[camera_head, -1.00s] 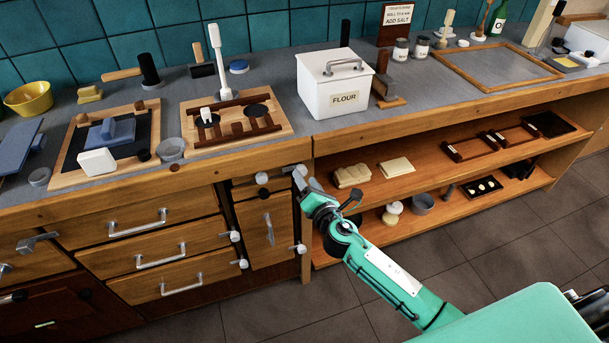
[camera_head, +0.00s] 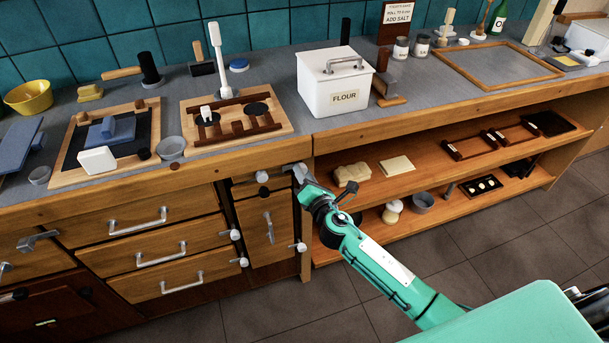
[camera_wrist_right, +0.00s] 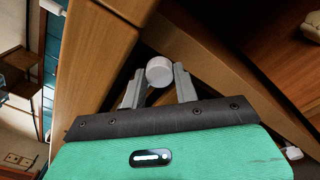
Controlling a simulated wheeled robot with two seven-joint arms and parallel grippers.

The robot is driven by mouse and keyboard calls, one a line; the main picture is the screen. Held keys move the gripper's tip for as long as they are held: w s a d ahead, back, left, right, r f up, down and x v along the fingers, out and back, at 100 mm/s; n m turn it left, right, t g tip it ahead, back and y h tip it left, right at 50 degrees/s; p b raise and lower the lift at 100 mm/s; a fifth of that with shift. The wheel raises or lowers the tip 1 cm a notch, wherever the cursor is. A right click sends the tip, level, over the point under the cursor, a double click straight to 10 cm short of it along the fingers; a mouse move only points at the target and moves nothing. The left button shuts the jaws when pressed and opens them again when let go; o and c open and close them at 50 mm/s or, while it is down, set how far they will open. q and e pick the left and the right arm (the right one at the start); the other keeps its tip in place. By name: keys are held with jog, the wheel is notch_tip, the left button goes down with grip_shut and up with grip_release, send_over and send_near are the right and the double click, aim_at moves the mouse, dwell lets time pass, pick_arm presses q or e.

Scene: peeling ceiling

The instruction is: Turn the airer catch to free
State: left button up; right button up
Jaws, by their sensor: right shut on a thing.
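A pale grey, round-ended knob (camera_wrist_right: 159,71), which looks like the airer catch, sits between the fingers of my right gripper (camera_wrist_right: 158,86) in the right wrist view. The fingers touch it on both sides, shut on it. In the head view my right gripper (camera_head: 299,172) is at the front of the wooden cabinet, just under the worktop edge and near the right post. There the gripper hides most of the knob, and I cannot read its turned position. My left gripper is not in view.
Several grey knobs, one being this knob (camera_head: 235,235), stick out beside the drawers and narrow door (camera_head: 265,228). The open shelves (camera_head: 440,165) on the right hold small items. A white flour box (camera_head: 335,85) stands on the worktop above. The floor in front is clear.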

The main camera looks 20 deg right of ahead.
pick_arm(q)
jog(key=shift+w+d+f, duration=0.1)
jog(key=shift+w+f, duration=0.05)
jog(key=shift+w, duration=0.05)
pick_arm(e)
jog(key=shift+f+m, duration=0.1)
jog(key=shift+m, duration=0.2)
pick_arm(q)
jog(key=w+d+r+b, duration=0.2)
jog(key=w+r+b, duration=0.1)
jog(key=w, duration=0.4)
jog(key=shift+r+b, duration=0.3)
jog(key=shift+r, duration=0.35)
pick_arm(e)
jog(key=m, duration=0.9)
jog(key=m+h, duration=0.1)
jog(key=m, duration=0.8)
jog(key=shift+a+t, duration=0.1)
jog(key=shift+t, duration=0.2)
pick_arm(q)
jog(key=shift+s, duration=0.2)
